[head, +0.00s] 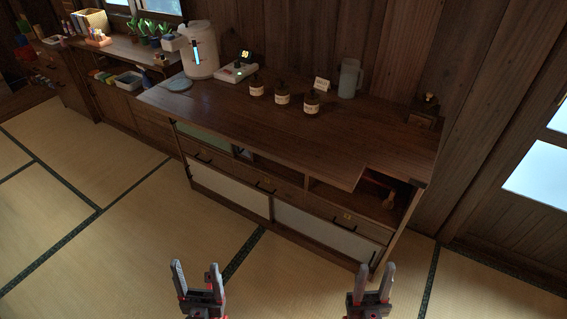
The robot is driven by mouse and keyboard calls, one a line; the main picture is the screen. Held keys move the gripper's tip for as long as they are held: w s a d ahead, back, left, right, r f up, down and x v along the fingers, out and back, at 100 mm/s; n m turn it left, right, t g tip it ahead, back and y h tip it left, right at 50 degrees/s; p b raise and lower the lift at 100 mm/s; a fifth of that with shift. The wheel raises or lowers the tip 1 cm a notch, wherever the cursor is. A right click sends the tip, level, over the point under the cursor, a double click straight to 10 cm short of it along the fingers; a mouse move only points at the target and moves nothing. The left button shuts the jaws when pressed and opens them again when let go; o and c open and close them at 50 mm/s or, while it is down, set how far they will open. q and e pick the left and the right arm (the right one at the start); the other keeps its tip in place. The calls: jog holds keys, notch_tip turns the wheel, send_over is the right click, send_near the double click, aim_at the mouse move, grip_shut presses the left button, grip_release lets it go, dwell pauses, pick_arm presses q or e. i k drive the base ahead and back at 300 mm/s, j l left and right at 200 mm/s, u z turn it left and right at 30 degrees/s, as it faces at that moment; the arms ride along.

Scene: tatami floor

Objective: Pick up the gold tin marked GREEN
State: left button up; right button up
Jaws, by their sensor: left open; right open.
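Three small dark containers with pale labels stand in a row on the wooden cabinet top: a left one (256,87), a middle one (282,94) and a right one (311,104). The label writing is too small to read, and I cannot tell which, if any, is the gold tin marked GREEN. My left gripper (195,268) is open and empty, low in the view in front of the cabinet. My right gripper (375,268) is open and empty, also low, near the cabinet's right front. Both are well apart from the containers.
The cabinet top (215,115) also holds a white dispenser (200,50), a device with a lit display (237,73), a small sign (322,84) and a translucent pitcher (349,78). Its front edge stands between my grippers and the containers. The tatami floor (110,240) at left is clear.

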aim_at(311, 107)
jog(key=i+j+z, duration=0.2)
jog(key=j, duration=0.25)
jog(key=i+j+z, duration=0.1)
jog(key=j, duration=0.25)
jog(key=i+j+z, duration=0.1)
jog(key=j, duration=0.25)
jog(key=i+j+z, duration=0.1)
jog(key=i+j, duration=0.15)
jog(key=j, duration=0.15)
